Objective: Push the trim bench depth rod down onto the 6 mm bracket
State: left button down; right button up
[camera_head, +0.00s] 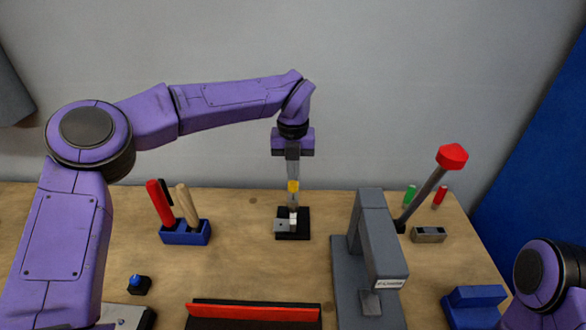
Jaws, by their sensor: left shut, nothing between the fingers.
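My left gripper (293,176) points straight down, its fingers shut with nothing between them. Directly below the fingertips is the yellow top of the upright depth rod (293,187); I cannot tell whether they touch. The rod's lower part looks pale where it meets the small black stand (302,234). A small grey plate, which looks like the bracket (281,226), lies on this stand beside the rod's foot. The exact contact between rod and bracket is too small to tell. My right gripper is out of view; only part of my right arm shows at the lower right.
A grey press-like machine (375,245) with a red-knobbed lever (452,157) stands right of the stand. A blue holder (186,233) with red and wooden handles is left. A red-and-black bar (253,313) lies in front, a blue block (473,305) front right. Wood around the stand is clear.

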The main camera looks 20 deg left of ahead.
aim_at(293, 199)
pick_arm(q)
jog(key=shift+f, duration=0.65)
jog(key=shift+f, duration=0.1)
notch_tip(293, 199, down, 2)
jog(key=shift+f+b, duration=0.25)
jog(key=shift+b, duration=0.8)
jog(key=shift+r, duration=0.15)
